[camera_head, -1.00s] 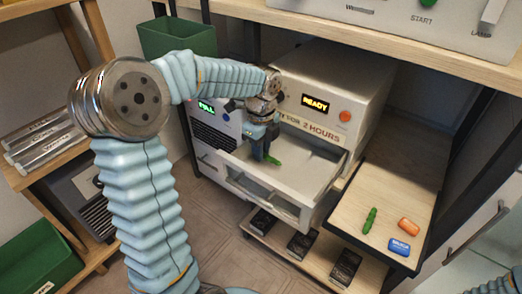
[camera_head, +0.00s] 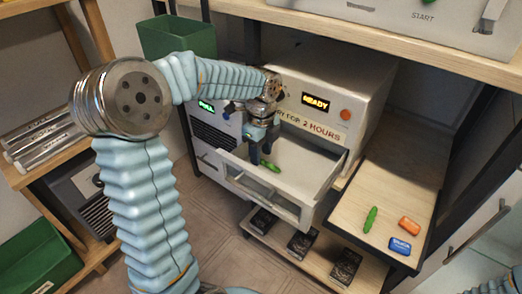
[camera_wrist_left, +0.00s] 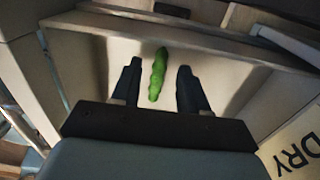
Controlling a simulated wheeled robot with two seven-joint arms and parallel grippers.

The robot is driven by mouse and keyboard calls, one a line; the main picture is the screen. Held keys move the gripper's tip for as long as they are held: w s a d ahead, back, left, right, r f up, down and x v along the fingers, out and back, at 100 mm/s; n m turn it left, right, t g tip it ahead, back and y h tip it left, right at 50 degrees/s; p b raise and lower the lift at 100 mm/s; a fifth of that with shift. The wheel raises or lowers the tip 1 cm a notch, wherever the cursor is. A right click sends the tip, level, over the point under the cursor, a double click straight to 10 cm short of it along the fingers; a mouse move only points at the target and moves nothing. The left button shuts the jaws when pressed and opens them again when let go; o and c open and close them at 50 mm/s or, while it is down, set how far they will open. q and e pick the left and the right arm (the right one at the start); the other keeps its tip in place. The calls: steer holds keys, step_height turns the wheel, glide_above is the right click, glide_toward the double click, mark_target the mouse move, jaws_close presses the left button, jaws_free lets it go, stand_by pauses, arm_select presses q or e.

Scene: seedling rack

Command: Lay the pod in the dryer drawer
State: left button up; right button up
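The open dryer drawer (camera_head: 283,207) sticks out from the front of the white dryer (camera_head: 345,85). A bumpy green pod (camera_head: 271,167) lies on the drawer floor toward its left side. In the left wrist view the pod (camera_wrist_left: 157,75) lies lengthwise between my fingers, with a gap on each side. My left gripper (camera_head: 259,155) is open and points down into the drawer, just above and beside the pod. A second green pod (camera_head: 371,219) lies on the wooden side board. My right gripper is out of view.
An orange block (camera_head: 409,225) and a blue block (camera_head: 400,246) lie beside the second pod on the side board (camera_head: 390,175). Black packets (camera_head: 302,243) lie on a lower shelf under the drawer. A green bin (camera_head: 178,38) stands left of the dryer.

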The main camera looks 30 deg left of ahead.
arm_select(q)
steer(key=shift+r, duration=0.15)
step_height(320, 180, up, 13)
steer(key=p, duration=0.3)
